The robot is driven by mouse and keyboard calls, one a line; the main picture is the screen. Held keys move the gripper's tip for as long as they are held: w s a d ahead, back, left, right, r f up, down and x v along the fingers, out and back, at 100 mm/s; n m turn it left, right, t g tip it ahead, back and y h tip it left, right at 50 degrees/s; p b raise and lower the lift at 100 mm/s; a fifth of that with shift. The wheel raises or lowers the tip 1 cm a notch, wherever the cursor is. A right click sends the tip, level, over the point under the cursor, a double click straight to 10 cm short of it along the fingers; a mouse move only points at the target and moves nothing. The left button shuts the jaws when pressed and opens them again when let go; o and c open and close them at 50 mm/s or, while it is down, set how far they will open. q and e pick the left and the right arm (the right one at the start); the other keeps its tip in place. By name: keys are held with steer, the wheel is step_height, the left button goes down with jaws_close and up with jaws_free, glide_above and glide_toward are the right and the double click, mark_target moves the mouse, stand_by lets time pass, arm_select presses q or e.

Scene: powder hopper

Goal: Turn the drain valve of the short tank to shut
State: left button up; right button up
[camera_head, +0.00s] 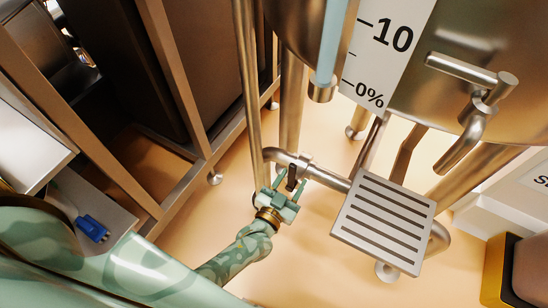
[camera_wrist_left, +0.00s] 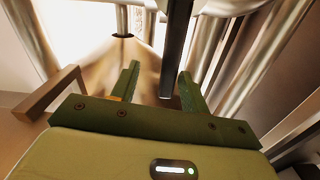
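The tank (camera_head: 440,98) is a large metal vessel at the upper right, with a white level scale (camera_head: 385,45) reading 10 and 0%. A metal drain pipe (camera_head: 328,178) runs low beneath it. A dark valve lever (camera_head: 292,178) stands at this pipe. My left gripper (camera_head: 292,177) is open around the lever, one green finger on each side. In the left wrist view the dark lever (camera_wrist_left: 176,50) lies between the spread fingers (camera_wrist_left: 159,80), apparently nearer the right one. Contact cannot be told. My right gripper is not in view.
A slotted metal step (camera_head: 383,220) is right of the gripper. Vertical metal posts (camera_head: 250,80) stand just beyond it. A brown-metal frame (camera_head: 170,85) fills the left side. A small blue object (camera_head: 92,228) lies on a grey surface. Bare floor (camera_head: 300,260) is open below the gripper.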

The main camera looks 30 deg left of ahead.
arm_select(q)
steer(key=s+p, duration=0.2)
steer(key=s, duration=0.9)
steer(key=shift+s+a, duration=0.15)
steer(key=shift+s, duration=0.2)
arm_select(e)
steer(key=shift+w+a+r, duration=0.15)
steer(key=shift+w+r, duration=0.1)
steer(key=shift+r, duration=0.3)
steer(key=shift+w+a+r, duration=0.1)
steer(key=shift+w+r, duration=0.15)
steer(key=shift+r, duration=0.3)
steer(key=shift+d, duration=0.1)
